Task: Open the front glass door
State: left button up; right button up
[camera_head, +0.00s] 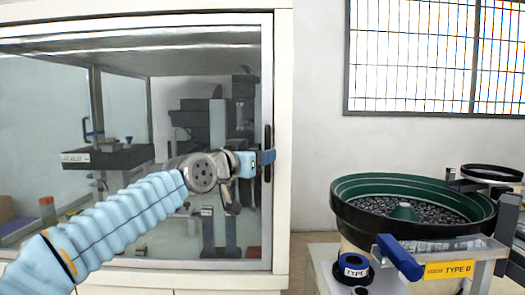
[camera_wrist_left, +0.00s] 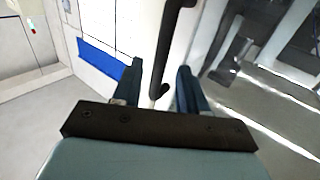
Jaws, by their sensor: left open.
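The front glass door (camera_head: 225,100) is the large clear pane in a light metal frame on the cabinet at left; it looks shut. Its upright black handle (camera_head: 268,135) is on the right side of the frame. My left gripper (camera_head: 268,157) is at the handle, its blue fingers near the handle's middle. In the left wrist view my gripper (camera_wrist_left: 158,85) is open, and the dark handle (camera_wrist_left: 174,40) runs between and beyond the two fingers. Its lower end shows in the gap. I cannot tell whether either finger touches it. My right gripper is in neither view.
A green-lined bowl feeder (camera_head: 345,190) with dark parts stands on a bench to the right of the cabinet. A blue-and-black cup (camera_head: 354,270) is at the bench front. A barred window (camera_head: 435,55) is in the back wall. Machinery shows behind the glass.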

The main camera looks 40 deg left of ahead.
pick_arm(q)
jog(key=shift+w+a, duration=0.1)
jog(key=shift+w, duration=0.7)
grip_shut()
